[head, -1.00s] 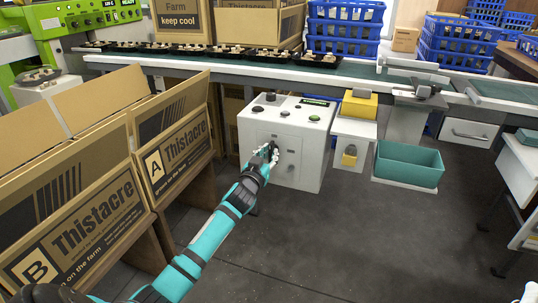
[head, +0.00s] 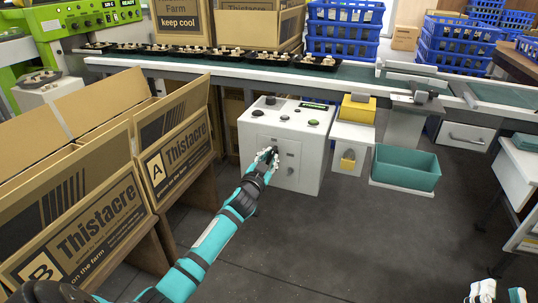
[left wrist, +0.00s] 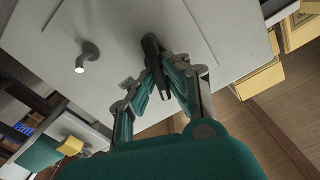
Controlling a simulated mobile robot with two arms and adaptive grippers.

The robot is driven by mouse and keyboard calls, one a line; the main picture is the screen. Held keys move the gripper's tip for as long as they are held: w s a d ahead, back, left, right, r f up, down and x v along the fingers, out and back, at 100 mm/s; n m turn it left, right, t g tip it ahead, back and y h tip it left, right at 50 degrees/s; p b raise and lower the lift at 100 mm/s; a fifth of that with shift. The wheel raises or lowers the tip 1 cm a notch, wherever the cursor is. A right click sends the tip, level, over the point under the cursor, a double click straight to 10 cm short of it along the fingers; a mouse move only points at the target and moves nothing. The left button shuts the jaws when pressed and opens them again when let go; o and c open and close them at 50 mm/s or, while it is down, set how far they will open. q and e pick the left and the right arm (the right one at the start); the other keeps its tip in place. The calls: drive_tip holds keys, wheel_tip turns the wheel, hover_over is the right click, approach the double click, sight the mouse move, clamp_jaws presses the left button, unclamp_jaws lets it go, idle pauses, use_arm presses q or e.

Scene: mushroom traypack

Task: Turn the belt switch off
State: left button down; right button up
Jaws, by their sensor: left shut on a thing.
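The belt switch is a dark handle (left wrist: 153,48) on the front panel of the white control box (head: 255,133). My left gripper (head: 268,157) is at the front of this box, and its fingers largely cover the switch in the head view. In the left wrist view, the left gripper (left wrist: 164,85) is shut on the dark handle, with one finger on each side. The handle's exact angle is hard to read. My right gripper (head: 500,294) is at the bottom right edge of the head view, its fingertips apart and nothing visible between them.
A grey peg (left wrist: 88,55) sticks out of the panel near the switch. Buttons sit on the box's sloped top. Cartons (head: 180,145) stand close on the left. A yellow-topped unit (head: 357,110) and a teal bin (head: 405,170) stand right. The floor in front is clear.

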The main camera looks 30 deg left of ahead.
use_arm(q)
drive_tip(key=shift+d+f+m+p, duration=0.1)
drive_tip(key=shift+m+p, duration=0.25)
drive_tip(key=shift+m, duration=1.95)
drive_tip(key=shift+d+f+m+p, duration=0.15)
drive_tip(key=shift+m+p, duration=0.25)
drive_tip(key=shift+m, duration=1.9)
drive_tip(key=shift+d+f+m+p, duration=0.1)
drive_tip(key=shift+m+p, duration=0.25)
drive_tip(key=shift+m, duration=1.95)
use_arm(e)
wheel_tip(320, 180, down, 11)
drive_tip(key=d+g+h, duration=0.1)
drive_tip(key=g+h, duration=0.1)
drive_tip(key=g, duration=0.5)
drive_tip(key=shift+d+h, duration=0.3)
use_arm(q)
drive_tip(key=c, duration=1.4)
unclamp_jaws()
drive_tip(key=shift+w, duration=0.1)
drive_tip(key=shift+o, duration=0.2)
use_arm(e)
drive_tip(key=shift+f, duration=0.1)
use_arm(q)
drive_tip(key=v, duration=1.2)
drive_tip(key=shift+f, duration=0.1)
